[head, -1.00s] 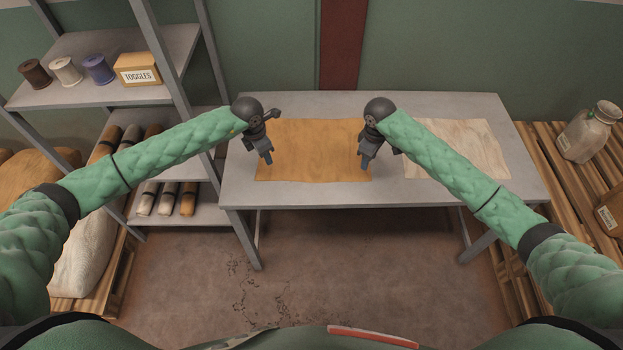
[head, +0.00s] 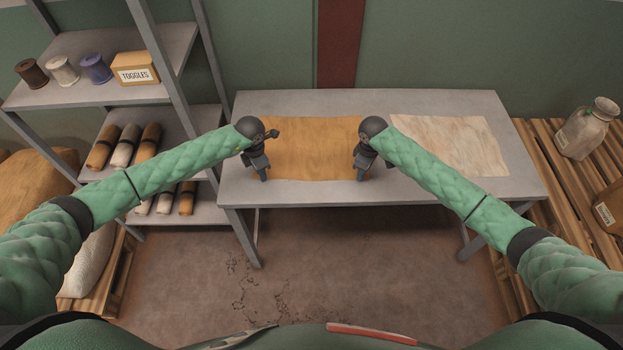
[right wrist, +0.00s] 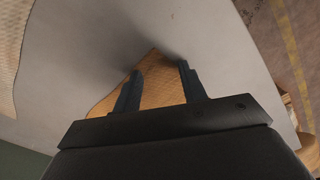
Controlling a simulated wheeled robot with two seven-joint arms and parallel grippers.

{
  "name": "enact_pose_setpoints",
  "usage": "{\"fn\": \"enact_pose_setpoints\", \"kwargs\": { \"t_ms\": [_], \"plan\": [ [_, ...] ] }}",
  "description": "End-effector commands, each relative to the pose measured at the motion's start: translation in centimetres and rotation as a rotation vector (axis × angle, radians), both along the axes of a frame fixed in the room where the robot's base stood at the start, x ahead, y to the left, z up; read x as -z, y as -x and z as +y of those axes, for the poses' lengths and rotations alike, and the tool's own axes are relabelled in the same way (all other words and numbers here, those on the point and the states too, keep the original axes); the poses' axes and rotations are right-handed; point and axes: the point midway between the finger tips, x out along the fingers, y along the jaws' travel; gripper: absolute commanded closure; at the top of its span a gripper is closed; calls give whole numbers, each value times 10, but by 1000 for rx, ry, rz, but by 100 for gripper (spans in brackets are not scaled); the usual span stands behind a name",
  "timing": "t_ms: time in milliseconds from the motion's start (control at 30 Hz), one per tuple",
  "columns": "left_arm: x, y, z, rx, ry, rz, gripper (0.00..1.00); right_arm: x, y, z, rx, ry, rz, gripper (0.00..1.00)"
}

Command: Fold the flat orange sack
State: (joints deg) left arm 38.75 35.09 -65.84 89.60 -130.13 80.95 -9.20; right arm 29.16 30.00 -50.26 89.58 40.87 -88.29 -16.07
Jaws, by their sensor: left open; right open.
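The flat orange sack (head: 312,150) lies spread on the grey table. My left gripper (head: 263,174) is open at its near left corner. My right gripper (head: 361,174) is open at its near right corner. In the right wrist view, a corner of the orange sack (right wrist: 160,88) lies between the two parted fingers of my right gripper (right wrist: 160,72). The grippers hide parts of the sack's left and right edges. I cannot tell whether the fingertips touch the cloth.
A pale flat sack (head: 458,145) lies to the right on the table (head: 400,192). A shelf rack (head: 88,62) with spools, a toggles box (head: 135,68) and rolled sacks (head: 125,146) stands left. The table's front strip is clear.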

Motion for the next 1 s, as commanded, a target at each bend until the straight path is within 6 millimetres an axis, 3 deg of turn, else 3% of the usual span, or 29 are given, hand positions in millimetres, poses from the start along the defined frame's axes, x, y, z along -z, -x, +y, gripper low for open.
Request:
{"fn": "enact_pose_setpoints", "kwargs": {
  "t_ms": [467, 900, 1000],
  "plan": [
    [6, 0, 0, -1, 0, 0, 58, 6, 0, 0, 0, 0, 0, 58],
    [5, 0, 1, -1, -1, 1, 99, 5, 0, 0, 0, 1, 1, 99],
    [5, 0, 1, -1, -1, 1, 100, 5, 0, 0, 0, 1, 1, 100]
  ]
}}
